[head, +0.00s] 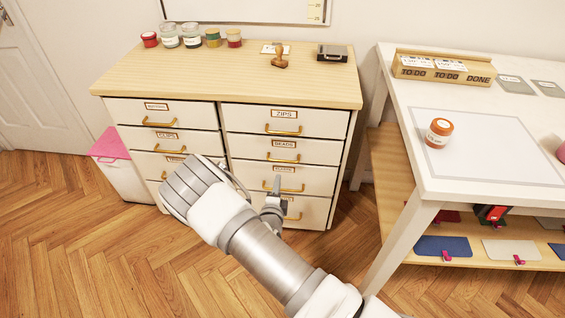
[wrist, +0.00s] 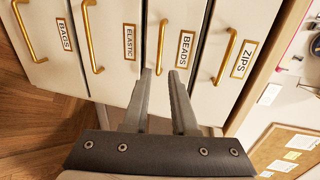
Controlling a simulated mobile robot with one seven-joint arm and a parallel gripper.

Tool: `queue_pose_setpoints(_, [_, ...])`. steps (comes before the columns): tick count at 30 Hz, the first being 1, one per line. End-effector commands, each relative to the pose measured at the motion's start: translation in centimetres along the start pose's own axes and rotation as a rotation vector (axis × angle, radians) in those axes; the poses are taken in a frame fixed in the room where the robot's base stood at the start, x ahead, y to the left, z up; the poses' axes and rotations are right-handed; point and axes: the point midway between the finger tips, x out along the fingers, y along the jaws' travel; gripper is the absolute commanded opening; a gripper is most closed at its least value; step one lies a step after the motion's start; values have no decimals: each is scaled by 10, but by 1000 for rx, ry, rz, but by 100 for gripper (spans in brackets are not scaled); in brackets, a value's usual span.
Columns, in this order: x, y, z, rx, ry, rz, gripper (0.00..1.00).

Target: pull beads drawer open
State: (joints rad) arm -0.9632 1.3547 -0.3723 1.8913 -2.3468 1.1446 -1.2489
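The beads drawer (head: 240,146) is the second from the top in the right column of the white cabinet, and it looks shut. Its label and brass handle (head: 283,158) face me. In the wrist view the beads drawer (wrist: 176,18) shows turned on its side, with its handle (wrist: 161,46) ahead of the gap between my fingertips. My gripper (wrist: 162,73) is open and empty, with a clear gap between the fingers. In the head view my gripper (head: 273,185) is low in front of the right column, partly hiding the elastic drawer. The fingers are not around the handle.
The zips drawer (head: 245,119) above and the elastic drawer (head: 245,175) below look shut. A wooden top (head: 220,75) carries jars and a stamp. A white table (head: 395,90) stands close on the right. Wooden floor (head: 60,240) is clear at left.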

Motion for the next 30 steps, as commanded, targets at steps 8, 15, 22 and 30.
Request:
queue_pose_setpoints(8, [64,2,-1,4,3,-3,26])
queue_pose_setpoints(15, [110,2,-1,3,1,-1,26])
queue_pose_setpoints(22, [132,1,0,2,1,0,26])
queue_pose_setpoints(30, [137,0,0,2,1,1,26])
